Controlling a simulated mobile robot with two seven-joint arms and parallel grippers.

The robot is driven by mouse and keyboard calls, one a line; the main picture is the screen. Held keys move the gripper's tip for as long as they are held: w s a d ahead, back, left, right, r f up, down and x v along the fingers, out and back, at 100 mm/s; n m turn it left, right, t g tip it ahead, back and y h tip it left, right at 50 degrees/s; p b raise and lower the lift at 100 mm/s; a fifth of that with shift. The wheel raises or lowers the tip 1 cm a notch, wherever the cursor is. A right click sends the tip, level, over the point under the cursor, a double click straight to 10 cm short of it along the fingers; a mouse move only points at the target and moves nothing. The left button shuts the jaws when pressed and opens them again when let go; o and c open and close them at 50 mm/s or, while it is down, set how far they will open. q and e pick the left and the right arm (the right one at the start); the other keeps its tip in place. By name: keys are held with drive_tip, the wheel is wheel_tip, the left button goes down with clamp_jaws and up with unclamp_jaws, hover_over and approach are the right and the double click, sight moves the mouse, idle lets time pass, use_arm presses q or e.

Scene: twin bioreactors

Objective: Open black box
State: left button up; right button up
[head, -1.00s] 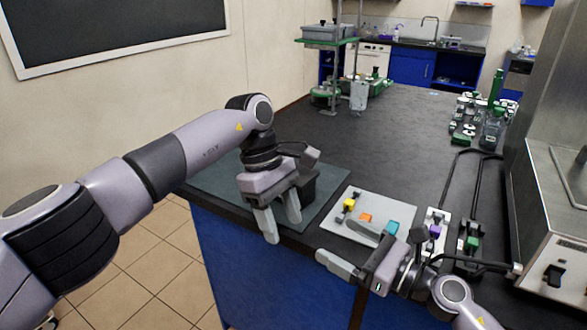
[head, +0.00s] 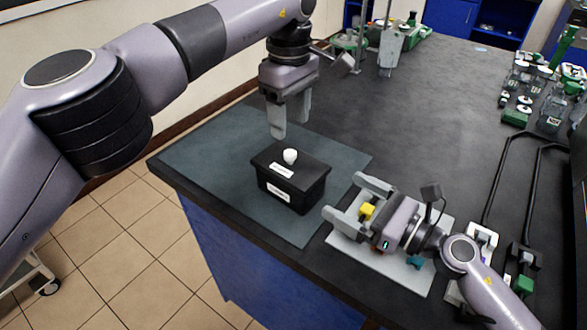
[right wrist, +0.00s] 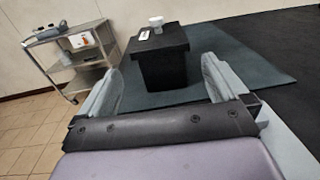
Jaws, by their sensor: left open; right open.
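The black box (head: 291,178) stands upright on a dark green mat (head: 215,150) near the table's front corner. Its lid is on, with a white knob (head: 290,156) on top and white labels. In the right wrist view the box (right wrist: 164,66) stands ahead, between the open fingers and apart from them. My left gripper (head: 289,128) is open and empty, pointing down behind the box and above the mat. My right gripper (head: 348,199) is open and empty to the right of the box, its fingers pointing left toward it.
Black tubular handles (head: 500,180) and glassware with green parts (head: 555,105) stand at the right. A metal cart (right wrist: 80,55) stands beyond the table. The table's middle is clear.

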sight(302, 169)
drive_tip(key=x, duration=1.1)
drive_tip(key=shift+w+a, duration=0.15)
drive_tip(key=shift+a, duration=0.2)
